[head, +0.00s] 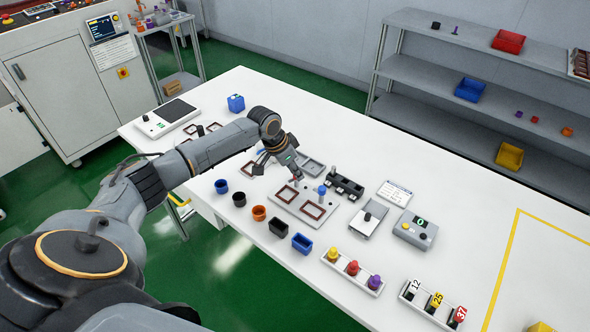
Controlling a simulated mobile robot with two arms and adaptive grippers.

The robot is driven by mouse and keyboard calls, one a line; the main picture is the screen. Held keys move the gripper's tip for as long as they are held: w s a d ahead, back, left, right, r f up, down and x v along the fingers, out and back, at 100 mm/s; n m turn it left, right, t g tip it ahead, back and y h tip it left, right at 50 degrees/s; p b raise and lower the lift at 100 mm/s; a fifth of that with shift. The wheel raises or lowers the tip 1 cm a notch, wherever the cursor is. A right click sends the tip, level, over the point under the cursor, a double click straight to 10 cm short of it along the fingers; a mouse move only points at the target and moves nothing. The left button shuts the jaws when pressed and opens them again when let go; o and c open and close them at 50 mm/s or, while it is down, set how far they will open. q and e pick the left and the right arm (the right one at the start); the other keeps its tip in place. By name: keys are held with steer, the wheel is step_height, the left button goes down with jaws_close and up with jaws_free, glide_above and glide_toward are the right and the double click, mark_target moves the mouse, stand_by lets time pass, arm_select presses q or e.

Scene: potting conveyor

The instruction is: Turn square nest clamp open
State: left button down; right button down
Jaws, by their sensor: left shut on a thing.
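The grey nest plate (304,210) lies on the white table and has two brown square-framed nests (287,194). My left gripper (295,176) reaches down over the back left edge of the plate, shut on the square nest clamp. The clamp is mostly hidden by the fingers, with only a small reddish part showing at the fingertips, so its turn angle cannot be told. A blue knob (322,191) stands on the plate to the right of the gripper. My right gripper is not in view.
Several small cups and bins, including an orange cup (259,213) and a blue bin (302,243), stand in front of the plate. A black holder (345,186) and a grey control box (415,230) stand to the right.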

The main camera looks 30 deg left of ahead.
arm_select(q)
steer(key=m+h+b, duration=0.1)
steer(key=m, duration=0.2)
steer(key=shift+w+f, duration=0.1)
steer(key=shift+f, duration=0.05)
steer(key=m+g+h+b, duration=0.1)
steer(key=m+b, duration=0.2)
steer(key=shift+w+a+m+g, duration=0.1)
steer(key=shift+m+g, duration=0.2)
steer(key=m+b, duration=0.1)
steer(key=m, duration=0.1)
steer(key=m+g+b, duration=0.1)
steer(key=m+b, duration=0.1)
steer(key=shift+w+g+h, duration=0.1)
steer(key=shift+g+h, duration=0.2)
steer(key=shift+h, duration=0.1)
steer(key=shift+m+g+b, duration=0.6)
steer(key=shift+m+b, duration=0.7)
steer(key=shift+m, duration=0.3)
steer(key=c, duration=1.2)
jaws_free()
steer(key=shift+o, duration=0.2)
steer(key=shift+r, duration=0.2)
